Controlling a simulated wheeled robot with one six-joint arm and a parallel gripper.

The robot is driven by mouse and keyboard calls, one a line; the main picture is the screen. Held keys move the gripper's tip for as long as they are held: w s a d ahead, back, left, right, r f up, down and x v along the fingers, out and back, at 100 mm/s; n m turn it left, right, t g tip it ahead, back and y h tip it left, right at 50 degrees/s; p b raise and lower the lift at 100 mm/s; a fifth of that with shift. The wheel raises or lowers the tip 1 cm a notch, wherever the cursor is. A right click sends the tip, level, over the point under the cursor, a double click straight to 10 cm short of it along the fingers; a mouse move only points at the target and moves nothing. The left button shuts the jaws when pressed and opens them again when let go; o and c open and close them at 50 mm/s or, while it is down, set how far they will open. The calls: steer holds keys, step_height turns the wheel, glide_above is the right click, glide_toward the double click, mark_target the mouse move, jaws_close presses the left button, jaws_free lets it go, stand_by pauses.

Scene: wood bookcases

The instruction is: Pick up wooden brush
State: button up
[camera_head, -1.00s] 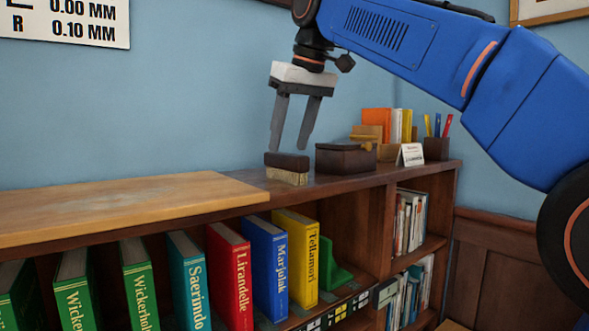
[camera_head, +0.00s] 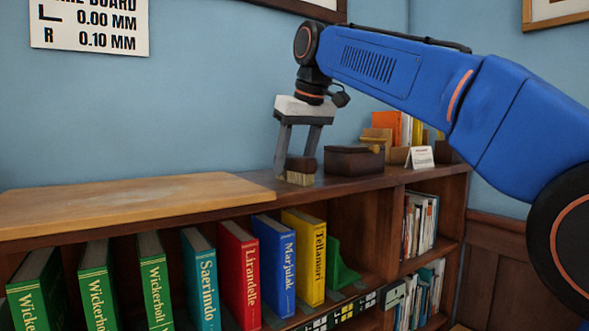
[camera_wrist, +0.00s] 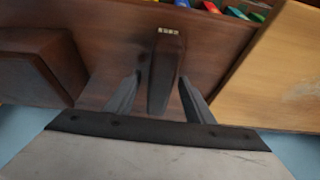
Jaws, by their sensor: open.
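The wooden brush (camera_head: 300,170) stands on the bookcase top, with a dark brown wooden back above pale bristles. In the wrist view the brush (camera_wrist: 164,72) is a long dark block seen from above, with a small patch of bristles at its far end. My gripper (camera_head: 296,168) points down over the brush, its fingers reaching to about the brush's level. In the wrist view the open fingers (camera_wrist: 158,85) lie one to each side of the brush's near part, with a gap showing at the right. Whether either finger touches it I cannot tell.
A dark wooden box (camera_head: 354,161) stands close right of the brush. A light wood board (camera_head: 130,199) lies on the bookcase top (camera_head: 345,186) to the left. Behind the box are a card (camera_head: 420,157) and upright books.

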steer(key=shift+f, duration=0.2)
stand_by(0.5)
steer(key=c, duration=1.2)
